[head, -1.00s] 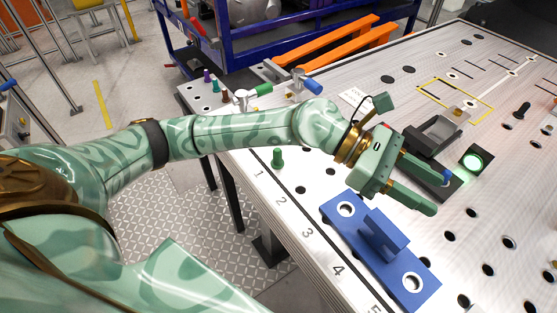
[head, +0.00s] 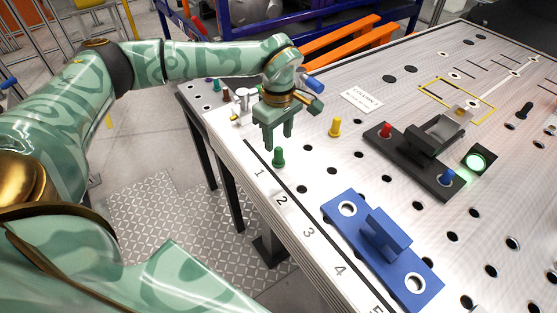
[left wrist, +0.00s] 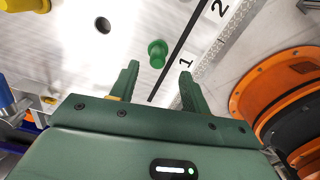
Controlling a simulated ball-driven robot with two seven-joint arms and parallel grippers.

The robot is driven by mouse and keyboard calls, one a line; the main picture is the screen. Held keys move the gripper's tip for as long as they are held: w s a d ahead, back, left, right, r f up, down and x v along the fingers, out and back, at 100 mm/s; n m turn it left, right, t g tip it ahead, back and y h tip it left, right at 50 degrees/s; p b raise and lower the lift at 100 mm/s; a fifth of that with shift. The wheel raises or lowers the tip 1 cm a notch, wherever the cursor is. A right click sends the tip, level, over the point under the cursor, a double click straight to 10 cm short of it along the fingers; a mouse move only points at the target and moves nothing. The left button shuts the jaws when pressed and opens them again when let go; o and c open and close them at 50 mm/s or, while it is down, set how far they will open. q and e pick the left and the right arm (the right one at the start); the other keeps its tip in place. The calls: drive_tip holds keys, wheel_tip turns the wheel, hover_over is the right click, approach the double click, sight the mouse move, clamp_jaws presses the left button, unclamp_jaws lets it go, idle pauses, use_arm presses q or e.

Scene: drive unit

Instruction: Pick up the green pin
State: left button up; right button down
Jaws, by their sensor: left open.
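The green pin (head: 278,157) stands upright on the perforated table near its left edge, by the numbers 1 and 2. My left gripper (head: 276,146) is open, with its fingers pointing down just above and behind the pin in the head view. In the left wrist view the green pin (left wrist: 157,53) lies beyond the fingertips, roughly between their lines. The open, empty left gripper (left wrist: 158,75) does not appear to touch it. My right gripper is not in view.
A yellow pin (head: 335,127) stands to the right. A black fixture (head: 412,160) holds a red pin (head: 385,130) and a blue pin (head: 446,178). A blue bracket plate (head: 383,250) lies in front. A green-lit lamp (head: 478,160) is at right.

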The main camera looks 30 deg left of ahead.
sight(278, 148)
use_arm(q)
wheel_tip(278, 148, down, 6)
drive_tip(key=shift+w+a+f, duration=0.1)
drive_tip(key=shift+w+f, duration=0.05)
drive_tip(key=shift+f, duration=0.05)
clamp_jaws()
drive_tip(key=shift+r, duration=0.1)
